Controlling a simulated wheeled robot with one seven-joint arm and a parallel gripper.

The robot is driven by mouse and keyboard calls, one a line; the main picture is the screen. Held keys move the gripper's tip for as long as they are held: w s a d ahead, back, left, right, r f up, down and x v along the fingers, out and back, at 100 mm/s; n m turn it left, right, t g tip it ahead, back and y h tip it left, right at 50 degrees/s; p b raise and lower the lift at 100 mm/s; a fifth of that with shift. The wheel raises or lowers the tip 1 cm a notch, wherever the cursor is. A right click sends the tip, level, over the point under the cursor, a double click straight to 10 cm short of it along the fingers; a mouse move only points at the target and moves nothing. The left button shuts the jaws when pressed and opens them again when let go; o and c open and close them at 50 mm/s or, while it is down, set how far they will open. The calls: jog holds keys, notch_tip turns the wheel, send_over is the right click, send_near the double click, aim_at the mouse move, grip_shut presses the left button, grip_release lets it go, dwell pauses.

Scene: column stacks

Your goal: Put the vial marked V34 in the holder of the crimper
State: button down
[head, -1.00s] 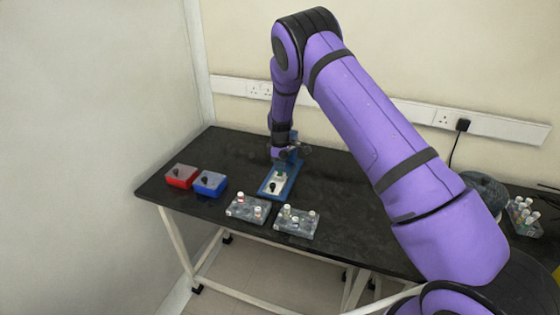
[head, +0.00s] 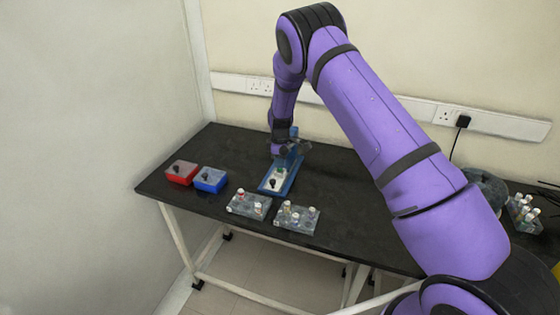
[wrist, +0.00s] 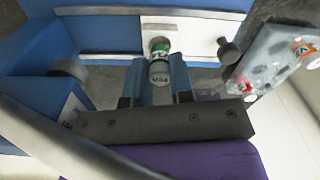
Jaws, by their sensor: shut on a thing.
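The vial marked V34 (wrist: 159,72) shows in the wrist view with a pale cap, its marking facing the camera, and a green band. My gripper (wrist: 158,88) is shut on it, a finger on each side. The crimper (head: 281,176) is a blue frame with a white plate (wrist: 195,38) and a dark knob (wrist: 228,50). The vial's far end lies over the white plate; I cannot tell whether it sits in the holder, which is hidden behind the vial. In the head view my gripper (head: 280,165) is at the crimper, small and partly hidden.
Two racks with vials, the left one (head: 249,205) and the right one (head: 297,219), stand in front of the crimper. A red box (head: 181,172) and a blue box (head: 210,180) stand to the left. Another vial rack (head: 524,214) is at the far right.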

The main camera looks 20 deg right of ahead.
jog(key=shift+f, duration=0.95)
dwell(1.1)
jog(key=c, duration=0.6)
grip_release()
jog(key=shift+r, duration=3.05)
